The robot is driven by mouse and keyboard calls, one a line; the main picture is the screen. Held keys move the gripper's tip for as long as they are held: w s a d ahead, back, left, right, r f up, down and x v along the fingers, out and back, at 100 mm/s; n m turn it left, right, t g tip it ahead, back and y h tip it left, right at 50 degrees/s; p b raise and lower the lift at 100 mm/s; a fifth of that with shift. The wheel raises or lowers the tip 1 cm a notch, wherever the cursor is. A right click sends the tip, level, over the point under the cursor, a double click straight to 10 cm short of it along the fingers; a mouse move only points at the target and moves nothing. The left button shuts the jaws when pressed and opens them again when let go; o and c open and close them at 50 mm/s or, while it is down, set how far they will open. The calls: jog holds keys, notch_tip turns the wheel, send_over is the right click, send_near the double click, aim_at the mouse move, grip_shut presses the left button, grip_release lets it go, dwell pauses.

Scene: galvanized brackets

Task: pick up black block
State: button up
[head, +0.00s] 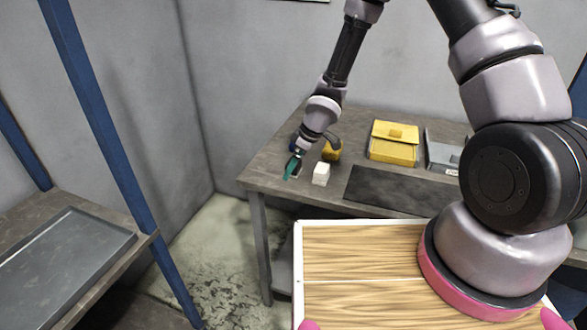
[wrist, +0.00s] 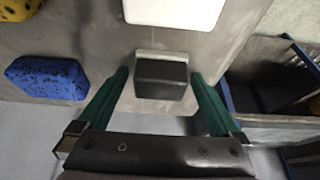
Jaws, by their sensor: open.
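The black block (wrist: 161,80) is near the middle of the wrist view, with a pale strip along its far edge. It sits near the edge of the grey table (wrist: 90,38). My gripper (wrist: 160,77) is open, with one teal finger on each side of the block. Gaps show between the fingers and the block's sides. In the head view my gripper (head: 292,168) is low over the left end of the table, and its fingers mostly hide the block there.
A white block (wrist: 172,10) lies just beyond the black one. A speckled blue block (wrist: 47,78) and a yellow block (wrist: 18,8) are to the left. In the head view a yellow box (head: 392,152) and a dark flat panel (head: 400,188) are farther right.

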jog(key=c, duration=1.3)
notch_tip(320, 180, up, 10)
